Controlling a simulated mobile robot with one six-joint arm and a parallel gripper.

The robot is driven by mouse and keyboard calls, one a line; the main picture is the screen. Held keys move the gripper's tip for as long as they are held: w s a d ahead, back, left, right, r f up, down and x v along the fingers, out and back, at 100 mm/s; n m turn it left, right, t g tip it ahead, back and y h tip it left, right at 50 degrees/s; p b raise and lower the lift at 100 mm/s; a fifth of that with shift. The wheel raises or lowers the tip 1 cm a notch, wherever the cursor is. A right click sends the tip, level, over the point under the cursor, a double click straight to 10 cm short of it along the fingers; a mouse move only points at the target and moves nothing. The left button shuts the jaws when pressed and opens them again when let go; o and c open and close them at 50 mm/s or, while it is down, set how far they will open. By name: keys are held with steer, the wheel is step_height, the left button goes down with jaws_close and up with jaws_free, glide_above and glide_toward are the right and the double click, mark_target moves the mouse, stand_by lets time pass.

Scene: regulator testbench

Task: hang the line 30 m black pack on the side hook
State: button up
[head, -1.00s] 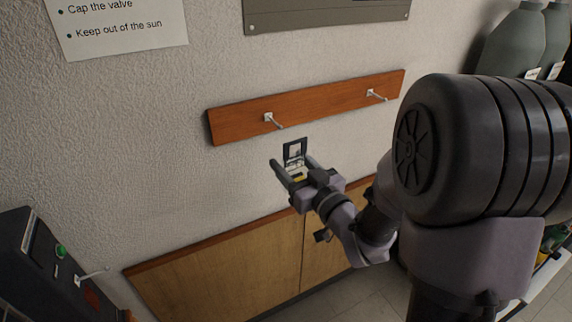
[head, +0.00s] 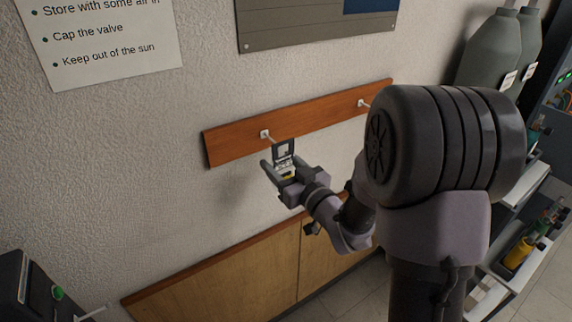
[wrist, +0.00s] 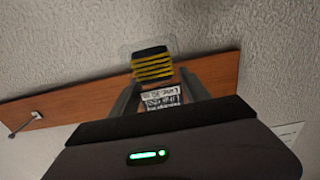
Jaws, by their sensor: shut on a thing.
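My gripper (head: 275,168) is shut on the black pack (head: 284,149), which it holds upright in front of the wall. The pack has a dark frame-like top with an opening and a yellow part low between the fingers. In the wrist view the pack shows yellow and black stripes (wrist: 152,68) and a white printed label (wrist: 160,95) between the fingers. The pack's top is just below and right of the left hook (head: 265,134) on the wooden board; I cannot tell whether they touch. A pale hook (head: 92,312) sticks out from the dark device at lower left, partly cut off.
A wooden cabinet (head: 235,270) stands below. Grey cylinders (head: 490,50) and shelves are at right. Wall left of my gripper is bare.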

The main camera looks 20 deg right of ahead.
steer(key=w, duration=0.1)
steer(key=w+a, duration=0.1)
steer(key=w+f+b, duration=0.1)
steer(key=w, duration=0.1)
steer(key=shift+w+a, duration=0.1)
steer(key=shift+a, duration=0.1)
stand_by(0.7)
steer(key=o, duration=1.5)
